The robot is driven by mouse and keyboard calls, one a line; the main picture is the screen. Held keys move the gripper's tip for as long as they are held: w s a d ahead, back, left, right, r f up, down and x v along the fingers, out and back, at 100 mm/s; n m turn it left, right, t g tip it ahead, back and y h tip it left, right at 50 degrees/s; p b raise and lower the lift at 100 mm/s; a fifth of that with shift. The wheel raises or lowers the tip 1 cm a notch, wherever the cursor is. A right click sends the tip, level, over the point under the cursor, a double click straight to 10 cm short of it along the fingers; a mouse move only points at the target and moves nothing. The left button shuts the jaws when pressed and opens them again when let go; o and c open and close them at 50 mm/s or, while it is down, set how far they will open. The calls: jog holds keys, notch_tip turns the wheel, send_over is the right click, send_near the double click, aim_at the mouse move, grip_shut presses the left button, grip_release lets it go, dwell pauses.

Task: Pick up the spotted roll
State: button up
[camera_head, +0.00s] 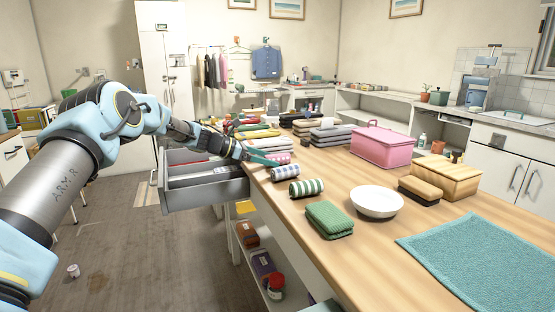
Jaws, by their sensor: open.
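Several small rolls lie in a line near the left edge of the wooden counter. A pink roll with pale dots, which looks like the spotted roll (279,158), is the farthest of the near three. A pale roll with a blue checked pattern (286,172) is in front of it, then a green-and-white striped roll (307,187). My gripper (265,159), with teal fingers, reaches in from the left, just left of the pink roll and partly over it. It is open and appears empty; whether a finger touches the roll cannot be told.
An open grey drawer (208,194) sticks out below my forearm. A folded green towel (329,219), a white bowl (377,201), a brush (420,190), a wooden box (448,177) and a pink box (382,147) stand to the right. Folded grey cloths (330,134) lie behind.

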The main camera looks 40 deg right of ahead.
aim_at(278, 160)
jog(key=x, duration=0.2)
jog(key=p+x, duration=0.1)
jog(key=x, duration=0.1)
jog(key=shift+s+d+r, duration=0.1)
jog(key=shift+r, duration=0.15)
jog(key=shift+c, duration=0.3)
jog(key=c, duration=1.4)
